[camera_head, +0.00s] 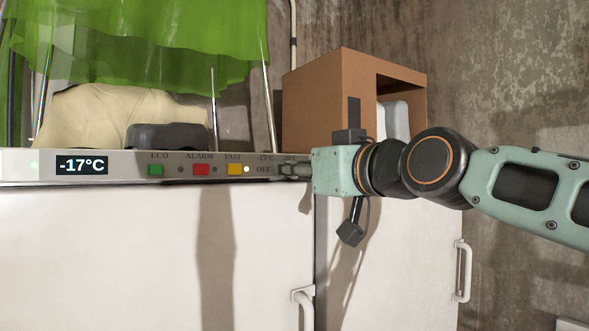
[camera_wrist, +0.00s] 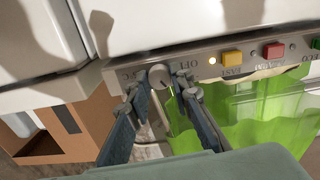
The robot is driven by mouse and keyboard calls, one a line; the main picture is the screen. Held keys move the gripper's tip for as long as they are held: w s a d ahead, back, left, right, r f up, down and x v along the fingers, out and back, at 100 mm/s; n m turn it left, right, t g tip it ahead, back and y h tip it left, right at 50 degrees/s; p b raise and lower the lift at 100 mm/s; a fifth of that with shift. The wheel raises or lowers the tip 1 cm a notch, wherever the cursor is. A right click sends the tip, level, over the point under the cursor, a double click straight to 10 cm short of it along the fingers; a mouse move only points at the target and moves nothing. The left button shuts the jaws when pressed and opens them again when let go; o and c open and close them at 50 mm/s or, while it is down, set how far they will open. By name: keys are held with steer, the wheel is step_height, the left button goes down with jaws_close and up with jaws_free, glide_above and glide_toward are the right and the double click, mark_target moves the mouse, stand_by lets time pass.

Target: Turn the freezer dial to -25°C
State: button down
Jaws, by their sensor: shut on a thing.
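The freezer's control strip (camera_head: 125,160) runs across the top of the white freezer, and its display (camera_head: 82,165) reads -17°C. The freezer dial (camera_wrist: 160,76) is a small round grey knob at the strip's end, beside the OFF marking. In the wrist view, which is upside down, the two fingers of my gripper (camera_wrist: 158,83) lie on either side of the dial and are shut on it. In the head view my gripper (camera_head: 290,169) reaches the strip from the right, and its fingers hide the dial. The dial's pointer direction is too small to tell.
Left of the dial are a yellow FAST button (camera_head: 235,169), a red ALARM button (camera_head: 201,169) and a green ECO button (camera_head: 155,169). A lamp beside FAST glows. A brown box (camera_head: 312,105) stands behind my gripper. Green translucent sheeting (camera_head: 140,35) hangs at upper left.

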steer(key=shift+f+m+b, duration=0.1)
steer(key=shift+m+b, duration=0.2)
steer(key=shift+b, duration=0.05)
steer(key=shift+m+b, duration=1.65)
steer(key=shift+m, duration=9.75)
steer(key=c, duration=1.7)
jaws_free()
steer(key=shift+c, duration=0.2)
steer(key=shift+d, duration=0.1)
